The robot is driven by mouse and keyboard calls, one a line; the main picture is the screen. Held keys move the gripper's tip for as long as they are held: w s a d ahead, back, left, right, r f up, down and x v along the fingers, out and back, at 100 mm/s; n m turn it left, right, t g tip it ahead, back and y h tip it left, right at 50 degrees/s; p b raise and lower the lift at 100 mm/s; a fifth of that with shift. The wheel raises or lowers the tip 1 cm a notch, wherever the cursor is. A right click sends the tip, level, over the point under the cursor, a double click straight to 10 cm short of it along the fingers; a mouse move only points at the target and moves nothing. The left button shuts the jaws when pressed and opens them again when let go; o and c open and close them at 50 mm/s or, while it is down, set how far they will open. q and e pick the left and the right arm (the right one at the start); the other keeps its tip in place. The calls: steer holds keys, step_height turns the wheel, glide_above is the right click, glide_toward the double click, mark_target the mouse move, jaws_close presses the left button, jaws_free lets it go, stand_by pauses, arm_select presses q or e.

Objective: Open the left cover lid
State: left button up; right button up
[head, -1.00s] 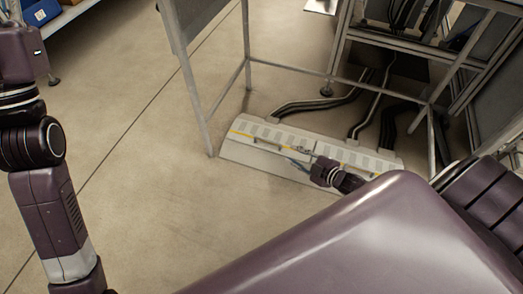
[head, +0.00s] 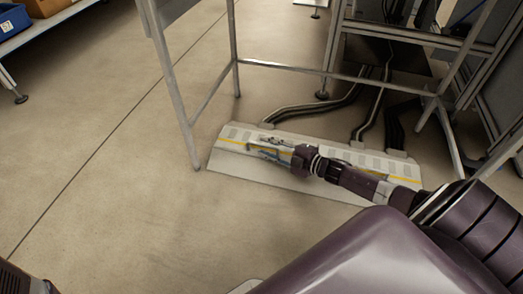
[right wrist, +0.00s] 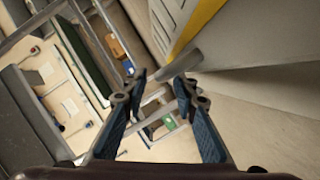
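The long white floor box (head: 225,158) has a yellow stripe, with ribbed strips along its back part. It lies on the floor under the metal frame, and its left part, with the left cover lid (head: 240,131), shows in the head view. My right gripper (head: 254,147) is over this left part, fingers pointing left. In the right wrist view, my right gripper (right wrist: 162,84) is open with nothing between its fingers. A grey bar, seemingly a handle (right wrist: 184,65), is close to the right fingertip; I cannot tell if they touch. My left gripper is out of view.
Metal frame legs (head: 187,125) stand behind and left of the box. Black cables (head: 318,107) run from its back edge. A shelf with a blue bin (head: 14,20) is at the far upper left. The floor at the left is clear.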

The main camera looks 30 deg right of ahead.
steer(key=shift+b+x, duration=0.5)
steer(key=shift+x, duration=0.8)
jaws_close()
